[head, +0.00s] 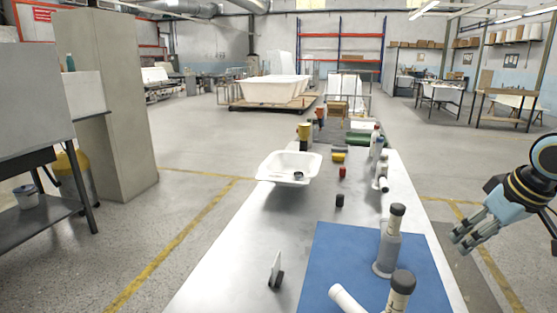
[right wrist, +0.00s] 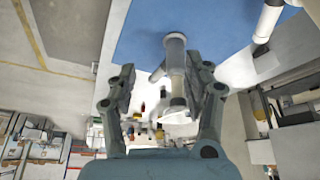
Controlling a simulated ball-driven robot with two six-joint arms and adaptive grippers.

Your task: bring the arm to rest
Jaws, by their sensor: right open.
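My right arm (head: 535,185) comes in at the right edge of the head view. Its gripper (head: 468,230) hangs to the right of the long table (head: 225,265), apart from the things on it. In the right wrist view the two fingers of the gripper (right wrist: 165,85) stand apart. A grey bottle (right wrist: 175,58) shows beyond and between them there, and I see nothing held. My left gripper is in neither view.
A blue mat (head: 325,250) bears a grey bottle with a dark cap (head: 388,250) and white tubes near the front. A white basin (head: 289,168) and several small containers stand farther back. Concrete floor (head: 440,225) lies clear right of the table.

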